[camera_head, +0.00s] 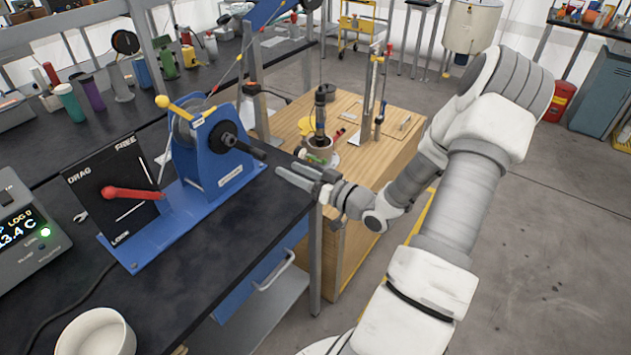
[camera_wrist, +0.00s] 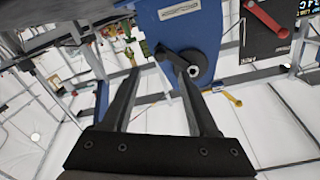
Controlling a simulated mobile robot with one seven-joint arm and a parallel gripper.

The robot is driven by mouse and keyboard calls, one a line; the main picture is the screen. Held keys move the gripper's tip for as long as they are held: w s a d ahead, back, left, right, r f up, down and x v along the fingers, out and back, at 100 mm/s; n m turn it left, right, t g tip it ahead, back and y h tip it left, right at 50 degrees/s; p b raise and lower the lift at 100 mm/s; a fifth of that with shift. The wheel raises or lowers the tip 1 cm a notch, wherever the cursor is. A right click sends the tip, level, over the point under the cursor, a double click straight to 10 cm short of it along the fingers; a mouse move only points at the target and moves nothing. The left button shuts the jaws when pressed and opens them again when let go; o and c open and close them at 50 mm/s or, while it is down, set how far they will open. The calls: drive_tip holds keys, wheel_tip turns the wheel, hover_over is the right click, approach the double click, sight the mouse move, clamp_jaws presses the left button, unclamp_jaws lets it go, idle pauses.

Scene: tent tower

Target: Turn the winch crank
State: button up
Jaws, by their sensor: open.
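The winch (camera_head: 210,165) is a blue housing on a blue base plate, bolted on the dark bench. Its crank (camera_head: 228,139) is a black hub and arm on the housing's right face, with a dark handle sticking out toward the right. My gripper (camera_head: 281,173) is open and empty, just right of and slightly below the handle's end, apart from it in the head view. In the wrist view my gripper (camera_wrist: 157,68) points at the blue housing (camera_wrist: 190,22). The black crank hub (camera_wrist: 197,68) shows beside the right finger, which partly hides the crank.
Left of the winch is a black panel (camera_head: 100,165) marked DRAG, FREE and LOCK with a red lever (camera_head: 130,193). A meter (camera_head: 22,230) and a white bowl (camera_head: 96,335) are on the bench. A wooden cabinet (camera_head: 375,165) stands behind my gripper. Open floor lies right.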

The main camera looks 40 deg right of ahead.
drive_tip(key=v, duration=0.6)
drive_tip(key=shift+s, duration=0.3)
drive_tip(key=shift+w, duration=0.1)
idle(1.0)
